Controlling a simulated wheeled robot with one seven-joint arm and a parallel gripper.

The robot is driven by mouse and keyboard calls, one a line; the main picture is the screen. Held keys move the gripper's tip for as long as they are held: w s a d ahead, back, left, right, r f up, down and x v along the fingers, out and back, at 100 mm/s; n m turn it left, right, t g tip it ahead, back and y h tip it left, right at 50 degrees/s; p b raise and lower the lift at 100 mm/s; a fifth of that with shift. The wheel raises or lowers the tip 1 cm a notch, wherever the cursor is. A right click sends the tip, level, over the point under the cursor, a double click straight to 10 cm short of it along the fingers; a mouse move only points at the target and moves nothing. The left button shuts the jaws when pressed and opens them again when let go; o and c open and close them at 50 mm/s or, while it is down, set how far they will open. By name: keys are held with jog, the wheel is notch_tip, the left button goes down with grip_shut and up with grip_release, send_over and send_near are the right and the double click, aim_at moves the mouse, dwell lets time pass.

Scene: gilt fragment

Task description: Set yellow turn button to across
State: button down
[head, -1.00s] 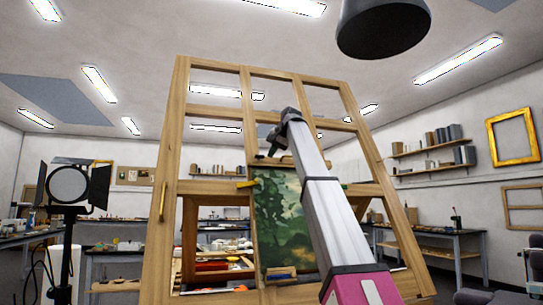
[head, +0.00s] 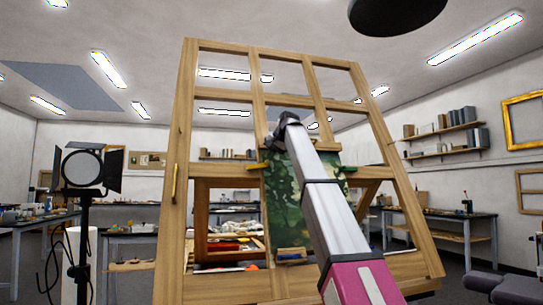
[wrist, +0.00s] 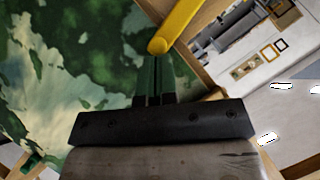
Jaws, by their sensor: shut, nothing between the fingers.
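The yellow turn button (head: 250,167) sits on the wooden frame at the left edge of the green painting (head: 286,205). In the head view it lies roughly level. In the wrist view the yellow turn button (wrist: 182,25) is a slanted bar. Its rounded end is near the painting's (wrist: 60,70) edge. My gripper (wrist: 155,62) is shut and empty, its fingertips close to that rounded end; I cannot tell whether they touch. In the head view my gripper (head: 275,138) is partly hidden by my arm, above and right of the button.
A wooden easel-like frame (head: 178,140) holds the painting. A green turn button (head: 349,170) is at the painting's right side. A yellow handle (head: 175,182) is on the left upright. A studio lamp (head: 82,168) stands left; benches line the walls.

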jog(key=shift+s+d+f+m+y, duration=0.3)
jog(key=shift+f+m+y, duration=0.1)
jog(key=shift+f+m, duration=0.15)
jog(key=shift+d+f, duration=0.1)
jog(key=shift+f, duration=0.25)
jog(key=shift+r, duration=0.1)
